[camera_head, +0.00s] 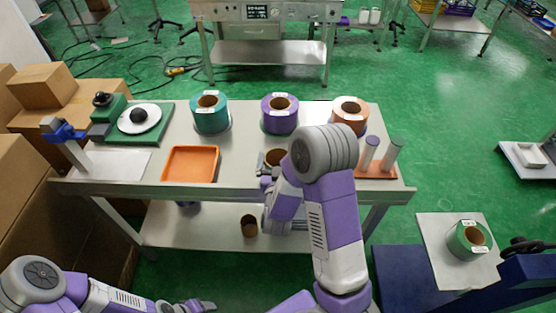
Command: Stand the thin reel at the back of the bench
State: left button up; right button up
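A small reel with a brown core and a thin dark rim (272,157) is at the front middle of the bench (240,165), partly hidden by my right arm. My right gripper (267,178) is at the near side of this reel. Its fingers are too small and too covered to tell whether they grip it. Three thicker reels, teal (211,116), purple (279,116) and orange (349,113), lie along the back of the bench with their cores facing up. My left gripper (192,305) is at the bottom edge, away from the bench; its fingers are unclear.
An orange tray (191,164) lies left of the small reel. A green device with a white disc (140,117) is at back left, and a stand with two posts (376,170) at right. A brown core (249,226) is on the lower shelf. A green-white reel (470,240) lies on a side table.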

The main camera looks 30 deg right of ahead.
jog(key=shift+r, duration=0.15)
jog(key=p+v, duration=1)
jog(key=v, duration=0.2)
notch_tip(320, 180, down, 13)
jog(key=s+a+m+g+y, duration=0.1)
jog(key=s+a+g+y, duration=0.1)
jog(key=g+y, duration=0.4)
jog(key=s+a+f+n+g+y, duration=0.4)
jog(key=s+a+g+y, duration=0.3)
jog(key=s+a, duration=0.3)
jog(key=shift+a+n+g, duration=0.3)
jog(key=shift+a+g, duration=0.6)
